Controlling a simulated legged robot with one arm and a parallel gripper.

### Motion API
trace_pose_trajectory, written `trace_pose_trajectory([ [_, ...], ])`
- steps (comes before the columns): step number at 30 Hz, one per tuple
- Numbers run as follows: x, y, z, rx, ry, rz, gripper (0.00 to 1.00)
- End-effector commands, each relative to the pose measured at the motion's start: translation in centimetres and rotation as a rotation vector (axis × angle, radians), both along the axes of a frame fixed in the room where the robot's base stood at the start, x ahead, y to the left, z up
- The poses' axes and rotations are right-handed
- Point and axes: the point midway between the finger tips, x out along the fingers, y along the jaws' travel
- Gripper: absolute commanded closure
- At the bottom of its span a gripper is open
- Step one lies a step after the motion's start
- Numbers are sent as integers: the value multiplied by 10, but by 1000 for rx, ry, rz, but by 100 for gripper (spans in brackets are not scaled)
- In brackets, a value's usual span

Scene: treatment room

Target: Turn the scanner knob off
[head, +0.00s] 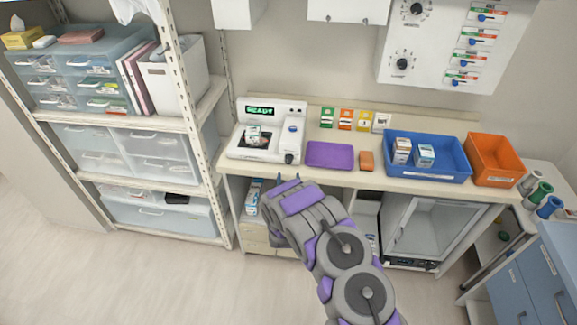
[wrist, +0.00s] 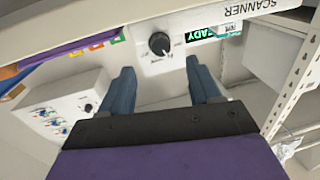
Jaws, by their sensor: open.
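The white scanner (head: 240,149) stands on the counter, with a green lit display reading READY (head: 260,110). A small box (head: 253,131) sits on its dark plate. The scanner knob (head: 289,158) is at the scanner's front right corner. In the wrist view the dark round knob (wrist: 160,44) is on the white front, beside the READY display (wrist: 200,34) and SCANNER label. My gripper (head: 288,181) is in front of the counter, just below the knob. In the wrist view its two blue-grey fingers (wrist: 163,85) are apart and empty, with the knob beyond them, between their lines.
A purple tray (head: 330,165), an orange-brown block (head: 366,161), a blue bin (head: 433,177) with boxes and an orange bin (head: 480,172) stand right of the scanner. A shelf rack (head: 196,110) stands close on the left. A control panel (head: 440,40) hangs above.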

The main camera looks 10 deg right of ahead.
Motion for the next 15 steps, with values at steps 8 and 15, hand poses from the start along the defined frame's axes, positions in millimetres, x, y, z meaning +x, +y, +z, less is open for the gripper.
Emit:
trace_pose_trajectory([
  [8,41,-8,-1,5,-2,-1,38],
  [15,67,-12,0,4,-2,-1,38],
])
